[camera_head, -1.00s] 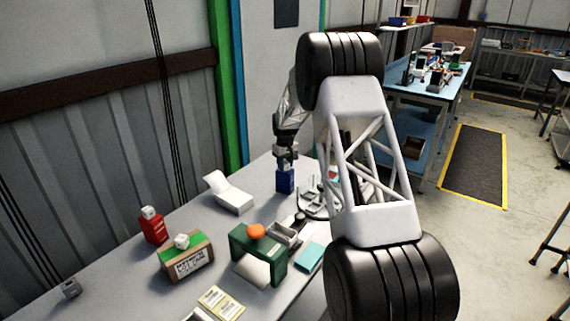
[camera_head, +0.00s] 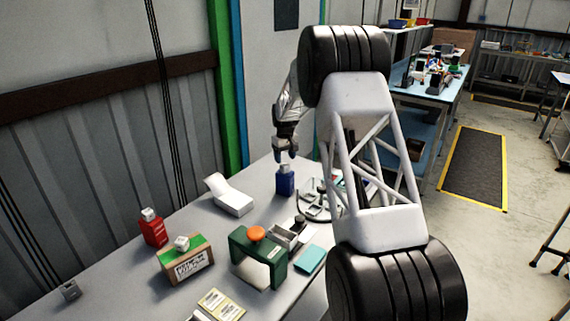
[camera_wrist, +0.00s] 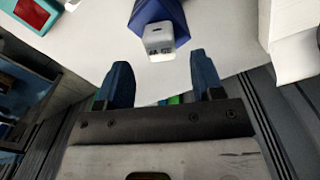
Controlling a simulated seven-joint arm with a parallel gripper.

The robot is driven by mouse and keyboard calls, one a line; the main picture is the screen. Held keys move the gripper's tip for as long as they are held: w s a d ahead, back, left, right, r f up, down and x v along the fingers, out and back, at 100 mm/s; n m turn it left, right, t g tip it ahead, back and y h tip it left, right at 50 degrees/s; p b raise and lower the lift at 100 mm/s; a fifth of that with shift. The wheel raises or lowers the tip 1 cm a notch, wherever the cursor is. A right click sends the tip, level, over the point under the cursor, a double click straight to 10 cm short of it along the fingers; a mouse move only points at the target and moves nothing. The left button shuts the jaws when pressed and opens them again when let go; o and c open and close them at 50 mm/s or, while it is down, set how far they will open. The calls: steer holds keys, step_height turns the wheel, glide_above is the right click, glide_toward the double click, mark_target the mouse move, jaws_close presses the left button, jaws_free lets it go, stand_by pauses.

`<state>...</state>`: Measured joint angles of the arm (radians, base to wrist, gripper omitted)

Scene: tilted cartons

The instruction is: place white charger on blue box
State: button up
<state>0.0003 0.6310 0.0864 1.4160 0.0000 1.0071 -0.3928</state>
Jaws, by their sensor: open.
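The white charger (camera_wrist: 158,40), a small block with dark ports on one face, rests on the blue box (camera_wrist: 158,10) in the wrist view. In the head view the blue box (camera_head: 285,183) stands upright on the grey table, with the small pale charger (camera_head: 284,168) on its top. My gripper (camera_head: 285,156) is just above them, apart from the charger. In the wrist view its two blue fingers (camera_wrist: 158,82) are spread with nothing between them, and the charger lies beyond the tips.
A white open carton (camera_head: 233,201) stands left of the blue box. Nearer are a red box (camera_head: 154,231) and a green-topped carton (camera_head: 188,265), each with a small white block on top, and a green stand (camera_head: 273,270) with an orange disc. Gadgets lie to the right.

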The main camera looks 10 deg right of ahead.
mark_target(285, 165)
step_height(285, 165, up, 8)
stand_by(0.4)
steer(key=shift+f, duration=0.15)
stand_by(0.4)
steer(key=s+r+m, duration=0.1)
steer(key=s+r, duration=0.5)
steer(key=s, duration=0.6)
steer(key=s+r+m+t, duration=0.1)
steer(key=s+r, duration=0.5)
steer(key=s, duration=0.5)
steer(key=s+r, duration=0.6)
steer(key=s, duration=0.6)
steer(key=s+f+m, duration=0.1)
steer(key=s+f, duration=0.2)
steer(key=s, duration=1.5)
steer(key=s+f+m+t, duration=0.1)
steer(key=s+f, duration=0.2)
steer(key=s, duration=1.5)
steer(key=shift+s+d+f+m+t, duration=0.2)
steer(key=shift+s+f+m+t, duration=0.1)
steer(key=shift+s+f+m, duration=0.1)
